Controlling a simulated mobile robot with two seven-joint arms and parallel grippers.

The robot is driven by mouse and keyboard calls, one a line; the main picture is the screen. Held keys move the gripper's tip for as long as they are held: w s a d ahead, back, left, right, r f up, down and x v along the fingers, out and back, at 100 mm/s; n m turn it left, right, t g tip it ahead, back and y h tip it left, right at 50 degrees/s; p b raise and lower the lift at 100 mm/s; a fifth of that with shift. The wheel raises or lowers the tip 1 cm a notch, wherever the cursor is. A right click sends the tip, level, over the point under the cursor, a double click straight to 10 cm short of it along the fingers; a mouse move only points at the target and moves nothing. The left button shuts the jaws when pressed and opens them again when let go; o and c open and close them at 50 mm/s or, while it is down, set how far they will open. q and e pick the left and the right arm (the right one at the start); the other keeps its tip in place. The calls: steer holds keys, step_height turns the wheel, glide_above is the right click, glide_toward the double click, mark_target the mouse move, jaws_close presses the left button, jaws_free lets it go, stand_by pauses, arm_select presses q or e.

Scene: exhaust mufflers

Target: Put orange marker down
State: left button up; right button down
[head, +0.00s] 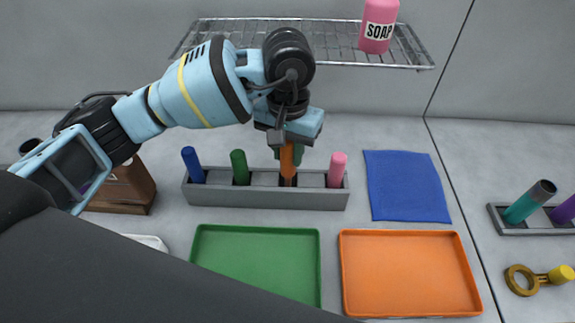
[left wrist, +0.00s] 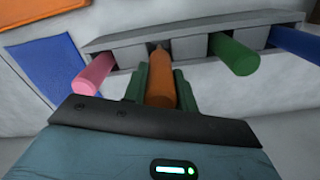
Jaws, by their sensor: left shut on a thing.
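The orange marker (head: 287,165) stands with its lower end in a compartment of the grey holder (head: 265,199), between the green and pink markers. My left gripper (head: 289,155) is shut on its upper part from above. In the left wrist view, the orange marker (left wrist: 160,82) lies between the green fingers (left wrist: 160,85), its far end at the grey holder (left wrist: 190,40). Whether it touches the compartment floor is hidden. My right gripper is not in view.
The holder also has a blue (head: 193,165), a green (head: 239,167) and a pink marker (head: 336,170). A green tray (head: 255,229) and an orange tray (head: 410,234) lie in front. A blue cloth (head: 406,186) lies to the right. A wire shelf (head: 335,56) with pink soap (head: 378,25) hangs above.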

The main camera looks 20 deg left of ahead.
mark_target(288, 165)
arm_select(q)
steer(key=shift+f, duration=2.1)
steer(key=shift+f, duration=0.15)
steer(key=o, duration=0.9)
steer(key=shift+r, duration=0.2)
step_height(288, 165, up, 12)
steer(key=shift+r, duration=0.1)
